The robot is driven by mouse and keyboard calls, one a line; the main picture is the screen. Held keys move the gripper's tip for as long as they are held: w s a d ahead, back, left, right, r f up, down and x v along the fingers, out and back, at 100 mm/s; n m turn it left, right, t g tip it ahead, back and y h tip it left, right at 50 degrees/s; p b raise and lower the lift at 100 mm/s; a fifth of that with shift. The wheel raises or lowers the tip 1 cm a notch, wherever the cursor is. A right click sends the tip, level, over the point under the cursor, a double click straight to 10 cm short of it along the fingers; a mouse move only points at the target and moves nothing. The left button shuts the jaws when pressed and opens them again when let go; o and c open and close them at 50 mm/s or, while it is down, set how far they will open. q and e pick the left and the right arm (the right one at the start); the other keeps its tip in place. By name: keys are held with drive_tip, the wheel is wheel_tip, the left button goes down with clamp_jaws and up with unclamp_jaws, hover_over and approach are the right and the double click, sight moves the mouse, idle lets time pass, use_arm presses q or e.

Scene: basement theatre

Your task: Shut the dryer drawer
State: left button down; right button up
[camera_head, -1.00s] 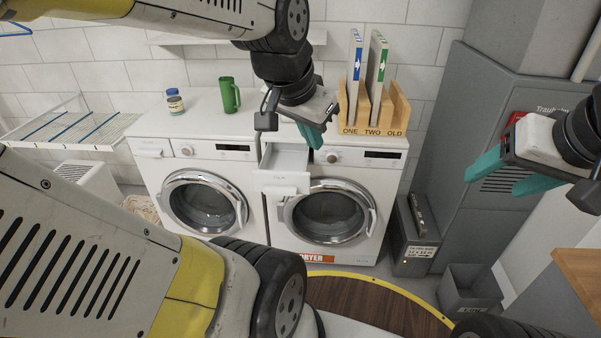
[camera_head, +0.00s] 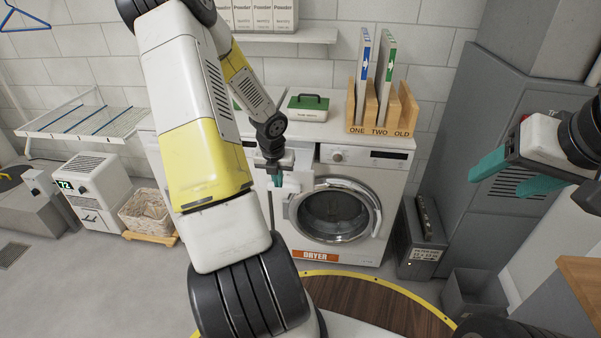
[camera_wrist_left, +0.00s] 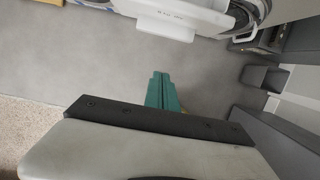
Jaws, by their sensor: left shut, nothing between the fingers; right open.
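The dryer (camera_head: 385,190) is the white front-loader with an orange label, below the wooden rack. Its drawer (camera_head: 294,182), at its upper left, stands out from the front. My left arm and gripper partly hide it in the head view. In the left wrist view the white drawer front (camera_wrist_left: 165,22) shows at the top, beyond the fingers. My left gripper (camera_head: 277,180) is shut and empty, pointing down close in front of the drawer; its teal fingers also show in the left wrist view (camera_wrist_left: 162,92). I cannot tell whether they touch it. My right gripper (camera_head: 515,174) is open and empty, far to the right.
The washer at left is mostly behind my left arm. A grey case (camera_head: 418,238) and grey bin (camera_head: 472,292) stand on the floor at right.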

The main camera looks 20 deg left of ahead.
sight(283, 189)
use_arm(q)
drive_tip(key=shift+w+a+f, duration=0.25)
drive_tip(key=shift+w+f, duration=0.8)
drive_tip(key=shift+f, duration=0.55)
drive_tip(key=shift+w+a+f, duration=0.25)
drive_tip(key=shift+w+f, duration=0.75)
drive_tip(key=shift+f, duration=0.55)
drive_tip(key=shift+w+a+f, duration=0.25)
drive_tip(key=shift+w+f, duration=0.8)
drive_tip(key=shift+f, duration=0.55)
